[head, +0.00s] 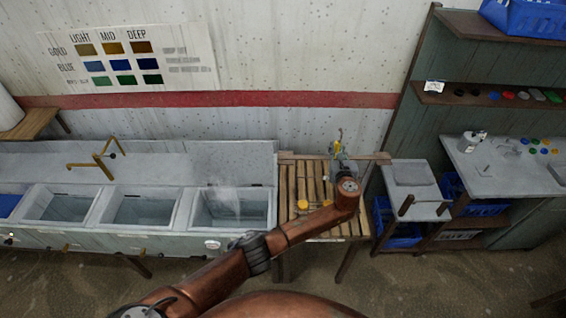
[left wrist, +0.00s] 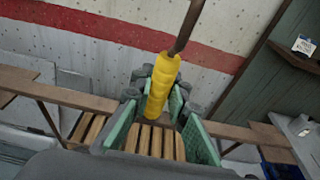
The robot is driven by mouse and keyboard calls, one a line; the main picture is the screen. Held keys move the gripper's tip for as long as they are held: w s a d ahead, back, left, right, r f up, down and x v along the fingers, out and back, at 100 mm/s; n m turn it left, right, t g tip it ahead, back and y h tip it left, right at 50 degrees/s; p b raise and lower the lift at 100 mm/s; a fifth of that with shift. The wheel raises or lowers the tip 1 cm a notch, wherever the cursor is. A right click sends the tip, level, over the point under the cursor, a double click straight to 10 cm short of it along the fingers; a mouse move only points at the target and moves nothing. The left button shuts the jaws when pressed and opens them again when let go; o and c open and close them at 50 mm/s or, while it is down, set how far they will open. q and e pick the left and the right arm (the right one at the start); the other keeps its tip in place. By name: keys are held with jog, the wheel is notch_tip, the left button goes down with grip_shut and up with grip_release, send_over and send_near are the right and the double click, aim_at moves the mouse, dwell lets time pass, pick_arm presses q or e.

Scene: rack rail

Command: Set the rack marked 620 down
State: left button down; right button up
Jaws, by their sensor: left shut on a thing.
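My left gripper (head: 338,154) is above the back part of a slatted wooden stand (head: 290,180). In the left wrist view, its green-padded fingers (left wrist: 156,100) are shut on a yellow grip (left wrist: 161,85) around a dark rod (left wrist: 187,25), which stands tilted in that picture. In the head view the yellow grip (head: 339,143) shows small at the fingertips. No number 620 can be read on it, and the rack's body cannot be made out. My right gripper is not in view.
A brown rail (head: 375,158) runs along the back of the stand. Two small yellow pieces (head: 303,206) lie on the slats. Sink basins (head: 232,207) are at the left. A low grey bench (head: 411,178) and shelves with blue crates (head: 528,15) stand at the right.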

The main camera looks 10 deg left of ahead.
pick_arm(q)
notch_tip(320, 180, down, 8)
jog(key=b, duration=0.4)
jog(key=shift+r, duration=0.2)
jog(key=shift+d+f+b, duration=0.1)
jog(key=shift+f+b, duration=0.2)
jog(key=shift+b, duration=0.15)
dwell(0.4)
jog(key=c, duration=1.8)
grip_release()
jog(key=shift+o, duration=0.6)
jog(key=shift+f, duration=0.2)
jog(key=o, duration=1.5)
jog(key=shift+r, duration=0.1)
jog(key=shift+s, duration=0.1)
